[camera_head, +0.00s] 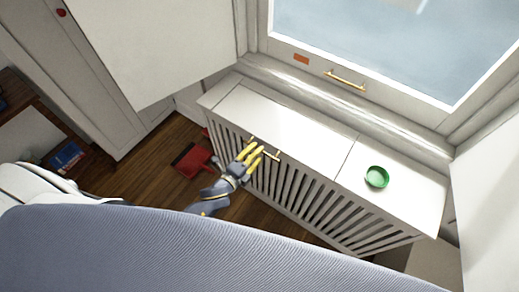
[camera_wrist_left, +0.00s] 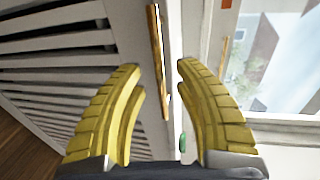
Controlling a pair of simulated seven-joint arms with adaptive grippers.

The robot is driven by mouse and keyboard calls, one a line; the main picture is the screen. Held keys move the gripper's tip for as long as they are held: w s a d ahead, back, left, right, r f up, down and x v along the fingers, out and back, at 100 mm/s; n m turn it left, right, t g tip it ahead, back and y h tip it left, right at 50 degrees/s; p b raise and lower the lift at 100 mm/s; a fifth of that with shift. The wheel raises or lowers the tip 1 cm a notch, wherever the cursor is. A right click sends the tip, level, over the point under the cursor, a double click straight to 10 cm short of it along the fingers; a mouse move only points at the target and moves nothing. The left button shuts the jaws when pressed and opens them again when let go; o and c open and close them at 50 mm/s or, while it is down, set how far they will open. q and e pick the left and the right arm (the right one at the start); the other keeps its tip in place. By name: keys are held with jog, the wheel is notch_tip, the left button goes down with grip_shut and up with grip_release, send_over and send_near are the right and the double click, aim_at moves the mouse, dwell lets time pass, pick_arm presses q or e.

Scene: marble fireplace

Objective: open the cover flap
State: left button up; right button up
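The cover flap (camera_head: 285,125) is the pale middle panel on top of the slatted white radiator cover. It lies flat and looks shut, with a seam at each end. A thin brass handle (camera_head: 268,151) runs along its front edge. My left gripper (camera_head: 256,150) is at this handle, its yellow fingers pointing toward it. In the left wrist view the fingers (camera_wrist_left: 160,66) are spread apart, with the brass handle (camera_wrist_left: 160,65) in line with the gap between them. I cannot tell whether either finger touches it. My right gripper is in neither view.
A green bowl (camera_head: 376,178) stands on the cover's right section, apart from the flap. Behind are the window and its brass handle (camera_head: 345,80). A red dustpan (camera_head: 193,162) lies on the wooden floor at left. The flap's top is bare.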

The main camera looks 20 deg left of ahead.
pick_arm(q)
jog(key=shift+x, duration=1.25)
jog(key=shift+s, duration=0.1)
grip_shut()
